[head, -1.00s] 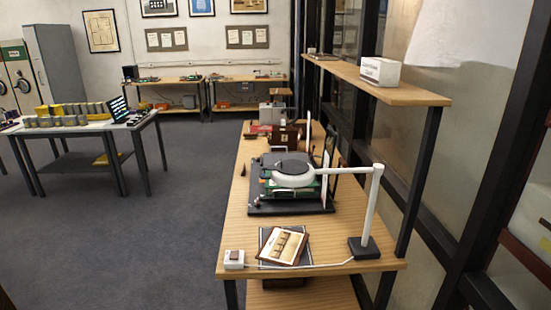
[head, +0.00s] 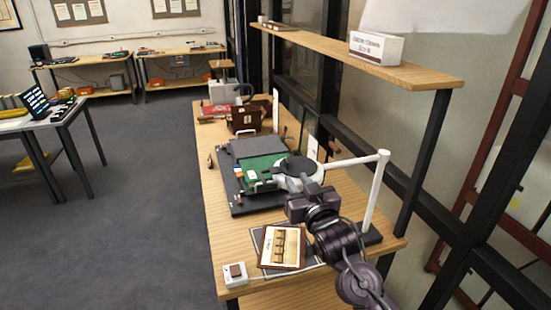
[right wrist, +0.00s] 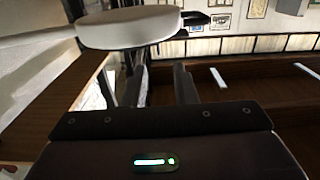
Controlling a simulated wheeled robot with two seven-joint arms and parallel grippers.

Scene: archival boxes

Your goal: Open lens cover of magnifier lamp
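The magnifier lamp (head: 375,190) has a white post and arm. Its round white head also shows large in the right wrist view (right wrist: 130,30), upper left of the fingers. The black lens cover (head: 297,165) lies over the top of the lamp head; its dark tab (right wrist: 196,19) sticks out at the head's right side in the right wrist view. My right gripper (head: 303,190) is just in front of and below the lamp head. In the right wrist view its two fingers (right wrist: 160,85) are apart with nothing between them. My left gripper is out of view.
A green board (head: 262,170) lies on a dark base under the lamp head. A framed card (head: 284,247) and a white switch box (head: 235,274) lie at the bench's near end. A shelf (head: 400,72) with a white box (head: 376,47) overhangs the bench's right side.

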